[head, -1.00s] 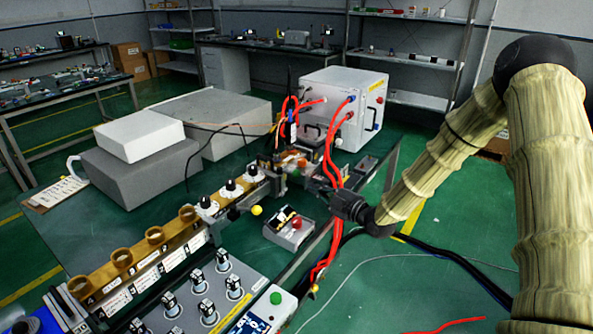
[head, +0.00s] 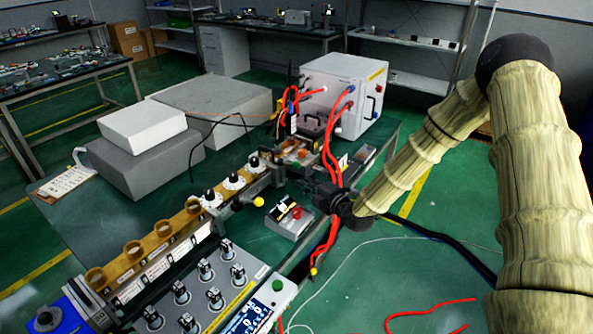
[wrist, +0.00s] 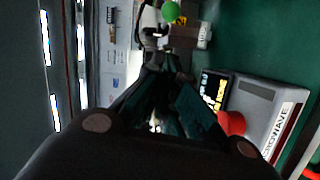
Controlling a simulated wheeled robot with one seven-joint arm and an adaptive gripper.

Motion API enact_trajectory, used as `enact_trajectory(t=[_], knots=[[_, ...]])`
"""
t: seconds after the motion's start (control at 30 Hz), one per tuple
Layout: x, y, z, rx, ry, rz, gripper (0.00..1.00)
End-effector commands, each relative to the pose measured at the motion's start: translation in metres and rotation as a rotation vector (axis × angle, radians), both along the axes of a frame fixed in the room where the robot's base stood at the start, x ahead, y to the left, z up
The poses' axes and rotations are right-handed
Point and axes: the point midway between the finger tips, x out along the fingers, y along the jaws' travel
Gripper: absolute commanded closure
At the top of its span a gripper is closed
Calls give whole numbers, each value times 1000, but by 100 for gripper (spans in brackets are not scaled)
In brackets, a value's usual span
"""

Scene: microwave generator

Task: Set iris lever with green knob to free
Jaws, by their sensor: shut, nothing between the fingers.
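The green knob (wrist: 170,11) shows at the top of the wrist view, beside a pale and dark metal fitting (wrist: 150,25). It lies beyond my fingertips, apart from them. I cannot make out the green knob in the head view, where my gripper and the red hoses crowd that area. My gripper (head: 322,193) is shut and empty, over the bench edge just right of the box with the red button (head: 296,213). In the wrist view its dark fingers (wrist: 155,95) are close together. The lever's setting cannot be read.
A yellow knob (head: 258,201) sticks out from the rail left of my gripper. Red hoses (head: 333,150) run from the white cabinet (head: 345,85) close behind my gripper. The microwave box (wrist: 262,110) is right of my fingers in the wrist view.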

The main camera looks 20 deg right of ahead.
Motion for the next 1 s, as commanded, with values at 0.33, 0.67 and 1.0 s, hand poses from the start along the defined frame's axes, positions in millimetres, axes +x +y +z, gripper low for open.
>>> enact_trajectory(t=[0.33,0.67,1.0], knots=[[46,18,-5,1,1,0,100],[79,8,-12,1,0,-1,100],[89,4,-15,2,1,0,100]])
